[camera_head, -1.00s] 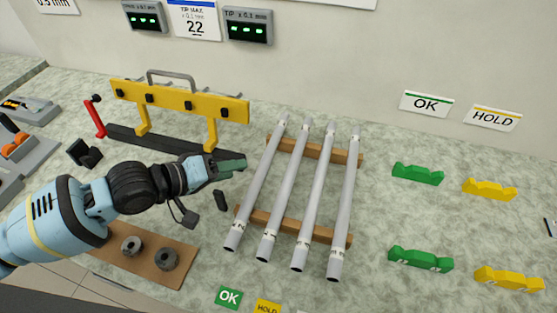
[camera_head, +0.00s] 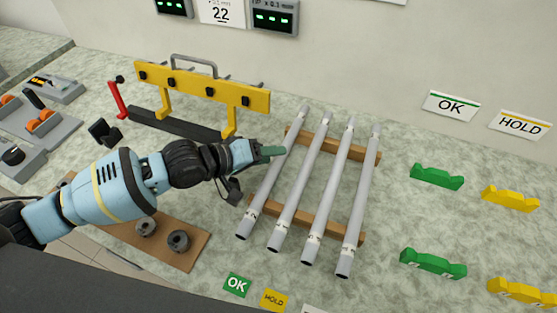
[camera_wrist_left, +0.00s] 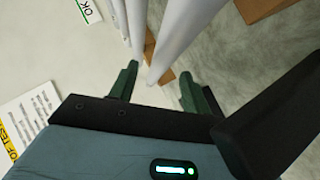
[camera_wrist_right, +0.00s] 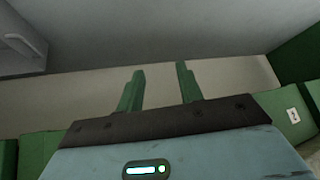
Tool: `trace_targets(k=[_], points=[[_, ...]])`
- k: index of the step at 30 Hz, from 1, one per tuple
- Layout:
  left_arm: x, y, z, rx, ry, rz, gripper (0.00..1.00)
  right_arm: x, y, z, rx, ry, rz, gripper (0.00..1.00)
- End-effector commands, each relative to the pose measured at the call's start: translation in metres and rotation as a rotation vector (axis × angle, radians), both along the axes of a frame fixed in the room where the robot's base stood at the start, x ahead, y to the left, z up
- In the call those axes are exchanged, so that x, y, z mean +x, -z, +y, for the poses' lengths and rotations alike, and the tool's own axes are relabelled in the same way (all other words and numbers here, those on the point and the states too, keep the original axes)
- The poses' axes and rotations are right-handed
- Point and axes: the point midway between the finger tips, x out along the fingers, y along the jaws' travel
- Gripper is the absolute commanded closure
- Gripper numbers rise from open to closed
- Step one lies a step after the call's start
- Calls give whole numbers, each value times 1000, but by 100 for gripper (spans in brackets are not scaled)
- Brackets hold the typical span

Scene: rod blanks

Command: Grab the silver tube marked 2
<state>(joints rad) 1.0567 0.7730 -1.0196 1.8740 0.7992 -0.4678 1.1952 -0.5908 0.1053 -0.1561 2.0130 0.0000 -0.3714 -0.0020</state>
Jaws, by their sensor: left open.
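Several silver tubes lie side by side across two wooden bars; their end marks are too small to read, so I cannot tell which is 2. They are the leftmost tube (camera_head: 264,192), the one right of it (camera_head: 296,192), a third (camera_head: 329,190) and the rightmost (camera_head: 361,195). My left gripper (camera_head: 278,151) is at the upper half of the leftmost tube, its green fingers overlapping it in the head view. In the left wrist view its fingers (camera_wrist_left: 158,86) are apart, with tubes beyond them. My right gripper (camera_wrist_right: 158,77) shows only in its wrist view, open and empty.
A yellow rack with a handle (camera_head: 201,85) stands behind my left arm. Green cradles (camera_head: 436,176) and yellow cradles (camera_head: 510,198) are at right, near OK (camera_head: 451,105) and HOLD (camera_head: 519,124) signs. A brown board (camera_head: 193,253) holds two grey rings.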

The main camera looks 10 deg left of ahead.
Motion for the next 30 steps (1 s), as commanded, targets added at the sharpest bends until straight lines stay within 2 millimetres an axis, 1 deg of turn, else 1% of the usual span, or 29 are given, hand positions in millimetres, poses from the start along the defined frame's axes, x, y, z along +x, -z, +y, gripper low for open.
trace_targets(k=[1,4,13,24,30], points=[[4,3,-5,-1,0,0,52,-1,1,0,0,0,1,64],[10,7,-11,-2,-1,-2,52,-1,1,0,0,0,2,64],[12,8,-14,-1,0,-1,52,-1,1,0,0,0,2,64],[12,8,-13,-1,0,-1,100,0,1,0,0,0,1,64],[12,8,-13,-1,0,-3,100,0,1,0,0,0,0,64]])
